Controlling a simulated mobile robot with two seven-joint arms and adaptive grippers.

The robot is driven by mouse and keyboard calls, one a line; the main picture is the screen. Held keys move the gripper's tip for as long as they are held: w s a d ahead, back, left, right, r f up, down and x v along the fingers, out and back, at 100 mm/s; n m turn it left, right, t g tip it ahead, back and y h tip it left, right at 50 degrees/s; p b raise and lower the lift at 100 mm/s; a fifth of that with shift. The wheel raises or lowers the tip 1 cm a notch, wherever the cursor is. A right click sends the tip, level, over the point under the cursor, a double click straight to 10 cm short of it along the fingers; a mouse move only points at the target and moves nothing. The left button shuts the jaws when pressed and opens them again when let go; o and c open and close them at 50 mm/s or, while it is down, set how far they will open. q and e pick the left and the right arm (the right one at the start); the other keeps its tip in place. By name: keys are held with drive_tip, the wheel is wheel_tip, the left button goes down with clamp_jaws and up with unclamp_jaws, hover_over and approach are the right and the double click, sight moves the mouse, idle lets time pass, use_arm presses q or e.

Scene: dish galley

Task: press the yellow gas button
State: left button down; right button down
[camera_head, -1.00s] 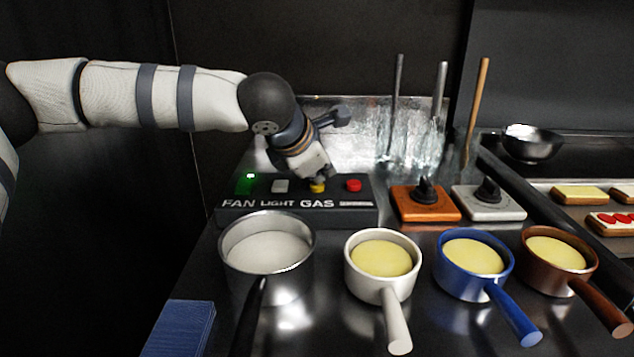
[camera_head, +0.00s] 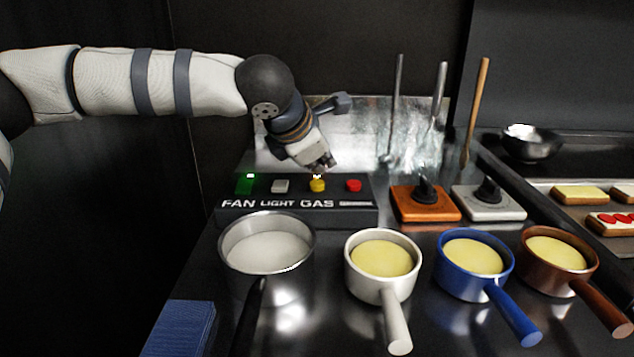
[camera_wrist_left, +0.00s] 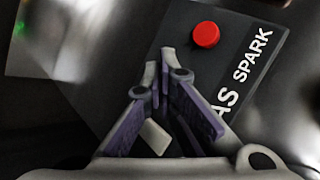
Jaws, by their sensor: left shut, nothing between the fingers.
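The yellow gas button (camera_head: 317,186) is on the dark control panel (camera_head: 240,215), above the word GAS. In the left wrist view the gripper's fingers (camera_wrist_left: 165,62) point over the panel, near the red button (camera_wrist_left: 206,34) and the SPARK label. The yellow button cannot be made out in that view. My right gripper is not in view.
The panel also has a green button (camera_head: 245,187) with a lit green light, a white button (camera_head: 280,186) and a red button (camera_head: 354,186). A steel pot (camera_head: 226,262) and a cream pan (camera_head: 352,268) stand in front. An orange knob base (camera_head: 407,208) is to the right.

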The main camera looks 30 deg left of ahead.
sight(321, 184)
use_arm(q)
drive_tip(key=shift+r, duration=2.45)
drive_tip(key=shift+f, duration=0.1)
